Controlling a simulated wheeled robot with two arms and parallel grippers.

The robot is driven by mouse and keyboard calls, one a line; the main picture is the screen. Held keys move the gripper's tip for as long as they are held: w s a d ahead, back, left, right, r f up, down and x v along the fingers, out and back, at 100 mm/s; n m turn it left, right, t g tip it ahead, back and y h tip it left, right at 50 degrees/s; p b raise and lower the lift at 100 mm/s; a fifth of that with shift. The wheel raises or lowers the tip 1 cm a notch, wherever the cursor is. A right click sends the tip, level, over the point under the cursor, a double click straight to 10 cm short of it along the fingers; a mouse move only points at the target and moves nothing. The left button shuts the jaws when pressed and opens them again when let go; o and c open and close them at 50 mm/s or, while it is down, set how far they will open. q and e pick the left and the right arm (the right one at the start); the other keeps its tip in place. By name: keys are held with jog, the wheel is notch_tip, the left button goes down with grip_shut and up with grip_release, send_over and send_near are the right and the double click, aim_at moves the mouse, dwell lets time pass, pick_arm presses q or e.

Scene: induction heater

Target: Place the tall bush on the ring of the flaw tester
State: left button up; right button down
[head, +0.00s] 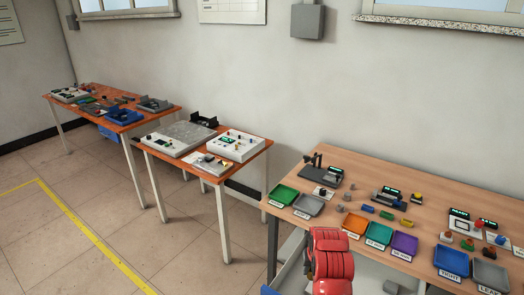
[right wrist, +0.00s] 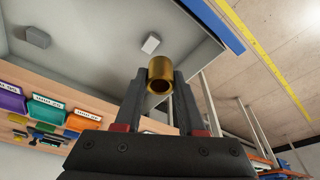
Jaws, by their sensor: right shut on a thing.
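A brass-coloured hollow bush (right wrist: 160,70) is between the fingertips of my right gripper (right wrist: 160,88) in the right wrist view, its open end facing the camera. The gripper is shut on it and holds it clear of the tables. In the head view my red right arm (head: 330,255) shows at the bottom centre, in front of the right-hand table; the bush is hidden there. Several instruments with green displays stand on the tables, but I cannot tell which is the flaw tester, and its ring is not clear. My left gripper is out of view.
The right-hand table (head: 335,150) carries a green tray (head: 284,195), a grey tray (head: 308,204), orange, teal and purple trays, and a blue tray (head: 452,262). The middle table holds a pale instrument (head: 235,146). Floor (head: 110,205) is open at the left.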

jog(key=s+r, duration=0.3)
jog(key=s, duration=1)
jog(key=shift+s+d+r+n, duration=0.15)
jog(key=shift+s+d+n, duration=0.15)
jog(key=shift+s+d, duration=0.1)
jog(key=shift+d, duration=0.1)
